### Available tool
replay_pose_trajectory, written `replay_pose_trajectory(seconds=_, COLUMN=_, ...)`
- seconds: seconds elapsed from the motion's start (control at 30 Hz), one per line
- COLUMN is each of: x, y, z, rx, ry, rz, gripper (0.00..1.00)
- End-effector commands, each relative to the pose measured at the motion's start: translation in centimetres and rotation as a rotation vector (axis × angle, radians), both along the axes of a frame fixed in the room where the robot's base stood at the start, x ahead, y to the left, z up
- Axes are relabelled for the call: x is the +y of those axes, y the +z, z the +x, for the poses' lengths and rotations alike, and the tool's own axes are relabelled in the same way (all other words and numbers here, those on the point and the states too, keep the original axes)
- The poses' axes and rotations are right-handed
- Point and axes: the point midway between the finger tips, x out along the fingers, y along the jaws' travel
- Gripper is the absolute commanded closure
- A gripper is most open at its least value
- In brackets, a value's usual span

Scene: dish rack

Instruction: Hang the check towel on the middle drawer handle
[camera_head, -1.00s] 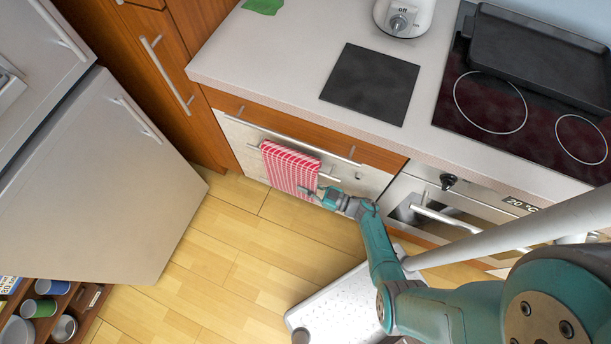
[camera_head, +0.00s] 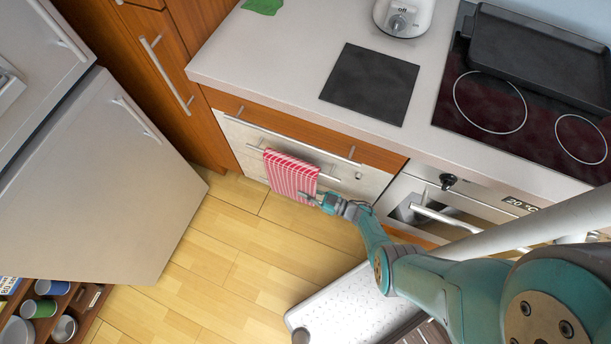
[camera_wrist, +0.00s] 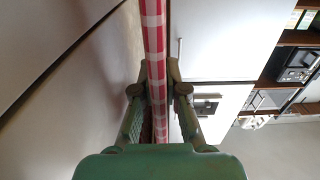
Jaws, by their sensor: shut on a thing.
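The red-and-white check towel (camera_head: 290,176) hangs folded in front of the pale drawer front. It also shows edge-on as a narrow strip in the wrist view (camera_wrist: 154,35). The middle drawer handle (camera_head: 332,178) shows on both sides of the towel, which covers its centre. I cannot tell whether the towel is looped over the bar or only in front of it. My gripper (camera_head: 313,198) is shut on the towel's lower right edge. In the wrist view my fingers (camera_wrist: 158,82) close on the strip from both sides.
Above is the upper drawer handle (camera_head: 290,136), below the counter (camera_head: 270,70). The oven handle (camera_head: 445,217) is to the right. A grey fridge-like door (camera_head: 90,180) stands at left. The wooden floor (camera_head: 225,245) between is clear.

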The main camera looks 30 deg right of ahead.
Motion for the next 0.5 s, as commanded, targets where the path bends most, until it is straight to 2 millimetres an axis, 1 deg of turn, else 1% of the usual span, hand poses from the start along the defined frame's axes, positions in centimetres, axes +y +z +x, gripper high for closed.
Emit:
replay_pose_trajectory(seconds=0.2, x=-0.01, y=0.02, z=0.02, rx=-0.001, ry=0.0, rz=0.0, gripper=1.0)
replay_pose_trajectory(seconds=0.23, x=-0.01, y=0.02, z=0.02, rx=-0.001, ry=0.0, rz=0.0, gripper=0.84)
replay_pose_trajectory(seconds=0.27, x=-0.01, y=0.02, z=0.02, rx=-0.001, ry=0.0, rz=0.0, gripper=0.76)
replay_pose_trajectory(seconds=0.3, x=-0.01, y=0.02, z=0.02, rx=-0.001, ry=0.0, rz=0.0, gripper=0.66)
replay_pose_trajectory(seconds=0.33, x=-0.01, y=0.02, z=0.02, rx=-0.001, ry=0.0, rz=0.0, gripper=0.59)
replay_pose_trajectory(seconds=0.5, x=-0.01, y=0.01, z=0.01, rx=0.0, ry=0.0, rz=0.0, gripper=0.59)
